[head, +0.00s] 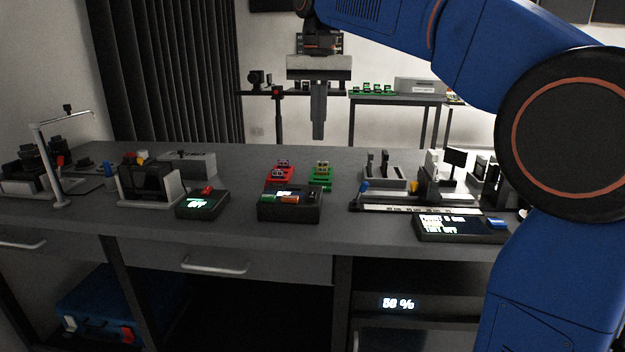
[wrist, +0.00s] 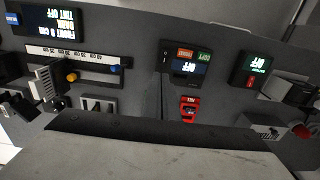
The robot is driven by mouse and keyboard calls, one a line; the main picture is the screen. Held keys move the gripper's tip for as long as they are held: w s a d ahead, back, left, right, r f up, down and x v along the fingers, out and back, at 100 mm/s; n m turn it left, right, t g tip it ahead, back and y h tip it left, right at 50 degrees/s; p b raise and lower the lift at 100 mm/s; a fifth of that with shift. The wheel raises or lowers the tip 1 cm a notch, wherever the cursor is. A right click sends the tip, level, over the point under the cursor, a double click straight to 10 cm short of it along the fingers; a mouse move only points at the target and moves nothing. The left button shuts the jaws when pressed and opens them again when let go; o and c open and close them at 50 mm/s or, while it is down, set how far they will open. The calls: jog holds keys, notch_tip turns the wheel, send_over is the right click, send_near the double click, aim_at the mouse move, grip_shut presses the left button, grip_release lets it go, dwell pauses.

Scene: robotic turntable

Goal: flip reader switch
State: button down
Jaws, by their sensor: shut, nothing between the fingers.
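No label reading "reader" is legible, so I cannot tell which switch is the reader's. A dark box (head: 202,204) with a lit display reading "OFF" carries a red switch (head: 207,190); the switch also shows in the wrist view (wrist: 250,82). A middle box (head: 288,207) has green and orange-red buttons and a lit display. A right box (head: 462,229) has a text display and a blue switch (head: 497,223). My gripper (head: 319,136) is shut and empty, pointing down above the table's back part, apart from all boxes.
Red (head: 280,173) and green (head: 321,176) holders stand behind the middle box. A ruler rail (head: 420,209) with upright parts is at right. A machine (head: 150,184) and a lamp-like stand (head: 60,165) are at left. Bare table (head: 235,165) lies between the left machine and the red holder.

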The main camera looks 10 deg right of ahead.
aim_at(312, 196)
jog(key=shift+w+a+r, duration=0.45)
jog(key=shift+w+a, duration=0.1)
jog(key=shift+w, duration=0.1)
jog(key=shift+f, duration=0.15)
notch_tip(312, 196, down, 14)
jog(key=shift+r, duration=0.1)
dwell(0.3)
dwell(0.4)
